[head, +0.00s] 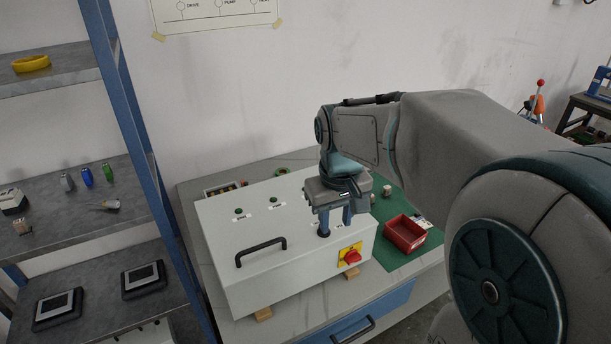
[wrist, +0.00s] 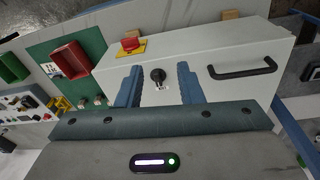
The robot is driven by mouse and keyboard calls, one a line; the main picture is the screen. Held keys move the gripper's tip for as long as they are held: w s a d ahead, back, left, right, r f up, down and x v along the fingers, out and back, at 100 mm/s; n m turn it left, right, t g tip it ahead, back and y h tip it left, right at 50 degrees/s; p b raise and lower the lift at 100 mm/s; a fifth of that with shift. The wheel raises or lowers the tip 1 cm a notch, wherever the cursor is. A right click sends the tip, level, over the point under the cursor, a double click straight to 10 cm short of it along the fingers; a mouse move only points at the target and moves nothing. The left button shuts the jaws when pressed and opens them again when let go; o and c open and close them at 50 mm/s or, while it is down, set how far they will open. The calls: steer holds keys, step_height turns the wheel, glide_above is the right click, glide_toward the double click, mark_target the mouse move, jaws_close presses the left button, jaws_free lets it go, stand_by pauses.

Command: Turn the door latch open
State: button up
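The pale grey cabinet (head: 222,228) lies on the workbench with its door face up. A small black door latch (wrist: 158,76) sticks up from that face in the wrist view; in the head view, its dark base (head: 323,233) shows below a fingertip. My gripper (wrist: 158,84) is open, with one blue finger on each side of the latch and a visible gap to both. It points down at the door in the head view (head: 336,222). I cannot tell how far the fingertips are above the face. A black door handle (head: 261,251) stands on the same face.
A red knob on a yellow plate (head: 350,256) sits on the cabinet close to my gripper. A red bin (head: 404,234) stands on a green mat to the right. A shelf with a blue post (head: 130,125) stands at the left. The wall is behind.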

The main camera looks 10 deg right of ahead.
steer(key=w+r+n+g+p, duration=0.1)
steer(key=w+r+p, duration=0.3)
steer(key=w, duration=0.5)
steer(key=shift+n, duration=0.3)
step_height(320, 180, down, 14)
steer(key=shift+d+r+p, duration=0.1)
steer(key=shift+d+p, duration=0.05)
steer(key=shift+p, duration=0.6)
jaws_close()
